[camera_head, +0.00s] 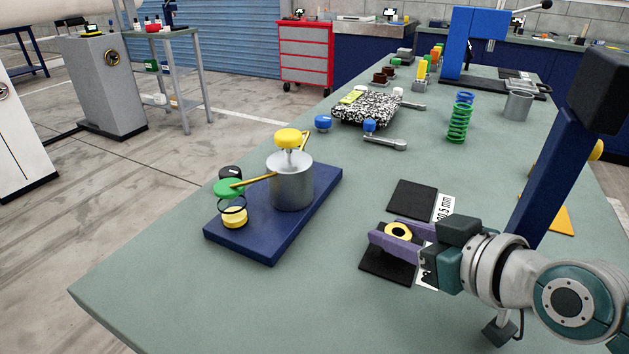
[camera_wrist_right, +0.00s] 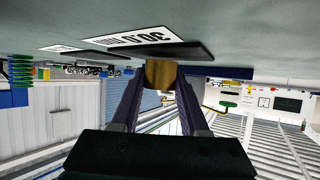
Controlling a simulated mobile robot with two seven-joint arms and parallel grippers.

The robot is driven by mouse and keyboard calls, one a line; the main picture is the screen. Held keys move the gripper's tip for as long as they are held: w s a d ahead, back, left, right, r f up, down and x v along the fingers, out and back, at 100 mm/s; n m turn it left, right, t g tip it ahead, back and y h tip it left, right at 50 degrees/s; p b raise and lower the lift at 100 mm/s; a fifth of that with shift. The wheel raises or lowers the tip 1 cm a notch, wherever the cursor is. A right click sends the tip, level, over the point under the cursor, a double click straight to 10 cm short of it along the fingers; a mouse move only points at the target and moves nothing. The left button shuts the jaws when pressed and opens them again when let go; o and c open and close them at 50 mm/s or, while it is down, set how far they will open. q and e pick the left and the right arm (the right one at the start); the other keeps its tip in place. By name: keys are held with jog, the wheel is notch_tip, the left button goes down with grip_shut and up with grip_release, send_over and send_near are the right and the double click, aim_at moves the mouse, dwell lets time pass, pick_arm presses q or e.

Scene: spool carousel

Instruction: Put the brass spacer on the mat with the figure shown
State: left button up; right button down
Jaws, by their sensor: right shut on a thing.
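My right gripper (camera_head: 386,232) is shut on the brass spacer (camera_head: 399,231), a yellow ring with a dark hole. It holds the spacer over the nearer black mat (camera_head: 385,268). In the right wrist view the spacer (camera_wrist_right: 160,74) sits between the purple fingers, close to this mat's edge (camera_wrist_right: 185,53); I cannot tell whether they touch. This mat's white label (camera_wrist_right: 145,37) seems to read 30.0 there. The farther black mat (camera_head: 411,198) is bare, and its partly hidden label (camera_head: 443,208) ends in 0.5 mm. My left gripper is not in view.
A dark blue base (camera_head: 275,243) carries a grey cylinder (camera_head: 291,187) with a yellow knob. A dark blue post (camera_head: 548,185) with a black head stands at right; no figure shows on it. A green spring (camera_head: 459,124) stands farther back. The table's near left is clear.

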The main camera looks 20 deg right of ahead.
jog(key=shift+f, duration=0.1)
jog(key=shift+w+f, duration=0.1)
jog(key=shift+f, duration=0.15)
jog(key=shift+c, duration=2.1)
grip_release()
